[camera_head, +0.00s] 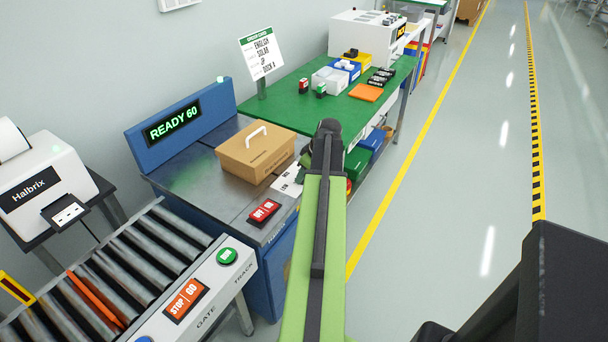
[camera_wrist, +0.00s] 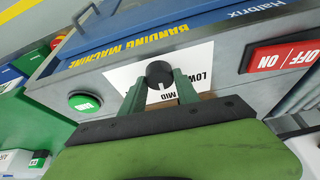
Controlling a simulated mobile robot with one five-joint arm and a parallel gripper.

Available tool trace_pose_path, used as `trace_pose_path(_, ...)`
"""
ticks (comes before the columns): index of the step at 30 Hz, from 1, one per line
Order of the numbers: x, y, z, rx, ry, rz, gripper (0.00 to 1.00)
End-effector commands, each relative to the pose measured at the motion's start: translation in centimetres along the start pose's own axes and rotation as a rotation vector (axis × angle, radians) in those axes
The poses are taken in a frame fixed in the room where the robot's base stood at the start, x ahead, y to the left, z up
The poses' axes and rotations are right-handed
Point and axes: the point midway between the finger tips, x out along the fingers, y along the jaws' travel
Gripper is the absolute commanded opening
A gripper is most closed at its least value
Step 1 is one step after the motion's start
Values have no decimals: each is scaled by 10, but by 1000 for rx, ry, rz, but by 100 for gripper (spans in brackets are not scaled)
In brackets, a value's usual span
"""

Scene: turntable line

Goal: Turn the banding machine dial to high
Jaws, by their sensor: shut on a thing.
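The banding machine (camera_head: 196,170) is a steel-topped blue unit with a lit READY 60 panel. Its black round dial (camera_wrist: 159,72) shows in the wrist view on a white plate (camera_wrist: 203,60), with LOW and MID readable beside it. My gripper (camera_wrist: 161,83) has its two green fingers on either side of the dial and is shut on it. I cannot tell which mark the dial points to, and no HIGH mark is visible. In the head view my arm hides the dial; part of the white plate shows beside the arm.
A red OFF/ON switch (camera_wrist: 280,56) and a green button (camera_wrist: 84,101) flank the dial. A cardboard box (camera_head: 256,150) stands on the machine. A roller conveyor (camera_head: 135,262) is at lower left, a green table (camera_head: 330,98) behind. The right-hand floor is clear.

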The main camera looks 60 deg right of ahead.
Motion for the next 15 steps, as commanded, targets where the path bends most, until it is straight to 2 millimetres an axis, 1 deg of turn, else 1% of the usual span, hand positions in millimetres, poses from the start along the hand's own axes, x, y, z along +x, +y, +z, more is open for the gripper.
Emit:
trace_pose_path(5, 0, -3, 1, 99, -1, 41, 0)
trace_pose_path(15, 0, -4, 0, 366, -1, 152, 0)
